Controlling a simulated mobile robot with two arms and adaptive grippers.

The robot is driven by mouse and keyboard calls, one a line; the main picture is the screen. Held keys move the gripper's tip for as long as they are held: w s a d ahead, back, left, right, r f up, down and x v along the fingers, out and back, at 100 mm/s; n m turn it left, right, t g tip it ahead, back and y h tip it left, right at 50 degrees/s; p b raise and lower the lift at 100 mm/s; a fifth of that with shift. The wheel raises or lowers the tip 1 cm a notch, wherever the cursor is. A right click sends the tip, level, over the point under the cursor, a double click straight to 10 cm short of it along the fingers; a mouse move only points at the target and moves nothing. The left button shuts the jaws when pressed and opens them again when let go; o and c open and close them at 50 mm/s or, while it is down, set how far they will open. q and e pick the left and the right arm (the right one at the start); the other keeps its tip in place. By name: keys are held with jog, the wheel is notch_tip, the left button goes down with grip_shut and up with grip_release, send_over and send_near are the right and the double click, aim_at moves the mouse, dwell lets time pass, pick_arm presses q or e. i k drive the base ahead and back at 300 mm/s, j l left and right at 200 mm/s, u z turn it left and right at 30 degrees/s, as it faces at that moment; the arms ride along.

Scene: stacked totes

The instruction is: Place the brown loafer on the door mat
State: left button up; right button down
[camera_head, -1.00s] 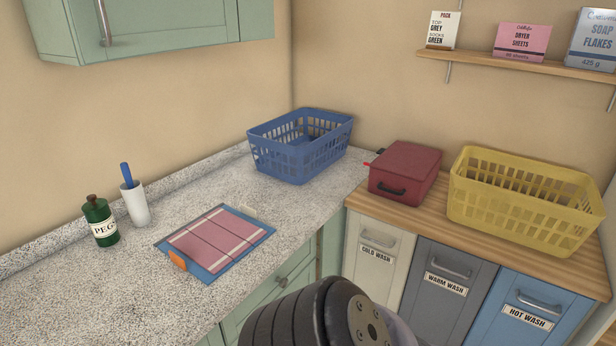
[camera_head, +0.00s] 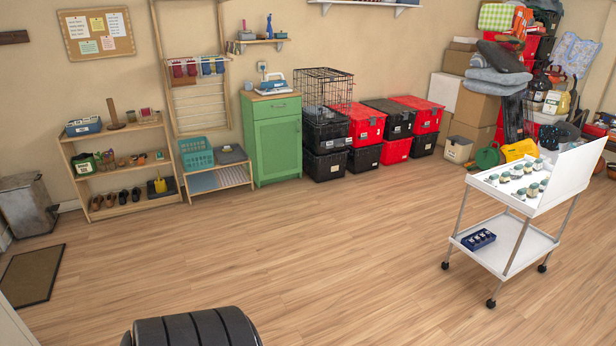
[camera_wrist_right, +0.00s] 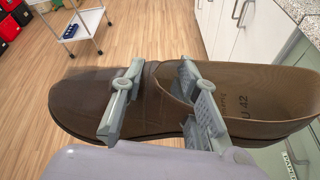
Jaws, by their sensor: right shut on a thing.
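The brown loafer (camera_wrist_right: 80,100) spans the right wrist view, its toe to the left and its open heel to the right. The marking "U 42" shows on its insole. My right gripper (camera_wrist_right: 162,72) is shut on the side of the loafer near its middle, one finger outside and one at the opening. The loafer and right gripper are outside the head view. My left gripper is not in view.
A wooden shelf rack (camera_head: 126,165) with shoes on its bottom board stands beyond the mat, near a grey metal bin (camera_head: 27,205). A white trolley (camera_head: 515,195) stands at right. White drawer fronts (camera_wrist_right: 240,35) are close beside the loafer's heel. The middle wooden floor is clear.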

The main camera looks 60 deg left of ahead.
aim_at(29, 276)
jog(key=j+u, duration=0.65)
jog(key=u, duration=0.15)
jog(key=j+u, duration=0.4)
jog(key=i+j+u, duration=0.1)
jog(key=u, duration=0.3)
jog(key=i+j+u, duration=0.15)
jog(key=j+u, duration=0.25)
jog(key=i+j+u, duration=0.75)
jog(key=u, duration=0.15)
jog(key=i+j+u, duration=0.1)
jog(key=i+u, duration=0.35)
jog(key=i+z, duration=0.1)
jog(key=i, duration=1.9)
jog(key=i+j+u, duration=0.25)
jog(key=i+u, duration=0.75)
jog(key=i+l+u, duration=0.2)
jog(key=i+u, duration=0.3)
jog(key=i, duration=0.15)
